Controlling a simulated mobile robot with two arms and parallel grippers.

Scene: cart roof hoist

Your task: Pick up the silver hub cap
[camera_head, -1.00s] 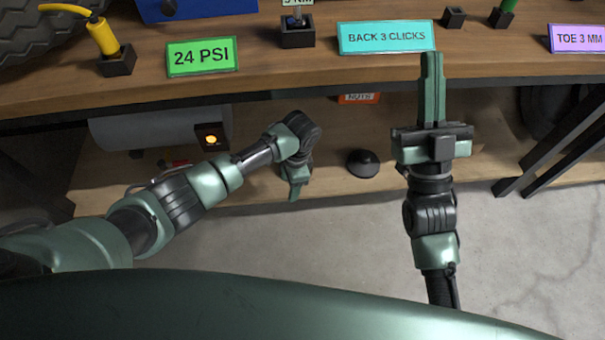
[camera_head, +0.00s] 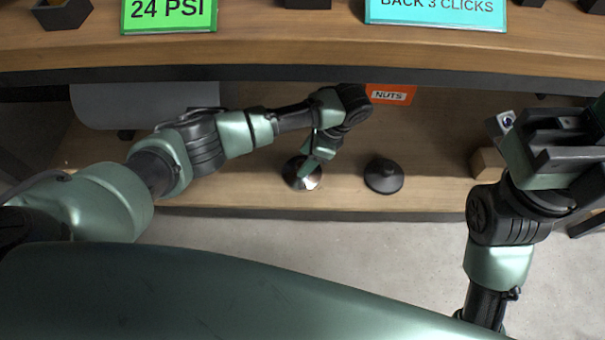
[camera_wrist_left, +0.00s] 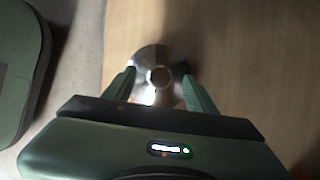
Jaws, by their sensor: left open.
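The silver hub cap (camera_head: 293,177) lies on the lower wooden shelf, partly covered by my left gripper (camera_head: 307,172) in the head view. In the left wrist view the shiny round hub cap (camera_wrist_left: 158,68) sits between the two green fingers of my left gripper (camera_wrist_left: 160,92), which is open. The fingers stand on either side of it; whether they touch it I cannot tell. My right gripper (camera_head: 530,135) is at the right, in front of the shelf, its fingertips not clearly shown.
A dark cone-shaped cap (camera_head: 384,176) lies on the shelf just right of the hub cap. An orange NUTS label (camera_head: 389,94) is behind it. The upper bench edge (camera_head: 300,50) overhangs the shelf. A wooden block (camera_head: 487,163) is near my right arm. A grey cylinder (camera_head: 140,105) lies at the left.

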